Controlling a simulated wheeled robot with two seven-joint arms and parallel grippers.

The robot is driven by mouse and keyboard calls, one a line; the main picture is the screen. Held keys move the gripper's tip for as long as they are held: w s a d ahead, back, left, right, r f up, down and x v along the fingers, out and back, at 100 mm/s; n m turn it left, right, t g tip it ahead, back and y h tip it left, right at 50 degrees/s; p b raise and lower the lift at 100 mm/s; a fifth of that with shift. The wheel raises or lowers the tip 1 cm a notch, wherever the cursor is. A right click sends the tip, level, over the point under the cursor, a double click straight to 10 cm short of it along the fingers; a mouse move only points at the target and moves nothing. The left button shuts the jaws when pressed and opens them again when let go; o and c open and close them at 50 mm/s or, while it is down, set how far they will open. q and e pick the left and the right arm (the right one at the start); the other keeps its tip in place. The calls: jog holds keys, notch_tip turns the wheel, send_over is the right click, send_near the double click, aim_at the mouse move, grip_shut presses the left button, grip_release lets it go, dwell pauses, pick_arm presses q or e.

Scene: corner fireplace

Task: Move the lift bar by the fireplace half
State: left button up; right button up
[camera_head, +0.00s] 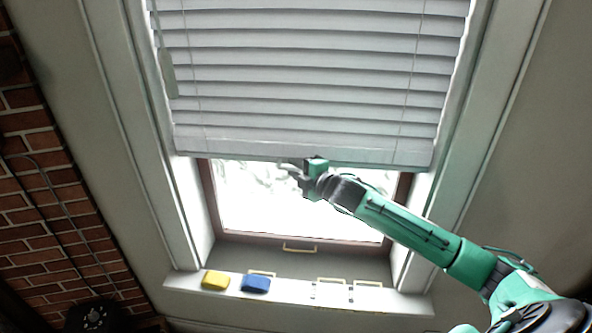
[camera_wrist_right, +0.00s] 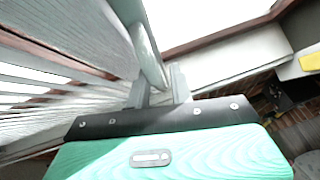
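The white slatted blind (camera_head: 310,80) hangs partway down the window, with bare glass below it. Its lift bar (camera_head: 230,146) runs along the bottom edge of the slats. My right gripper (camera_head: 290,172) is at the middle of this bottom edge, with its arm coming in from the right. In the right wrist view, a pale grey bar (camera_wrist_right: 148,45) runs down between the fingers of my right gripper (camera_wrist_right: 160,88), which appear closed on it. The exact contact is partly hidden. My left gripper is in neither view.
The windowsill (camera_head: 300,294) holds a yellow block (camera_head: 215,280) and a blue block (camera_head: 255,284). A small handle (camera_head: 299,249) is on the lower window frame. A blind wand (camera_head: 167,72) hangs at the left. A brick wall (camera_head: 50,200) stands at the left.

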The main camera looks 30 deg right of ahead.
jog(key=shift+o, duration=0.7)
jog(key=shift+s+f, duration=0.1)
jog(key=shift+s, duration=0.05)
jog(key=b+v, duration=0.6)
jog(key=v, duration=0.7)
jog(key=shift+s, duration=0.15)
jog(key=shift+d, duration=0.1)
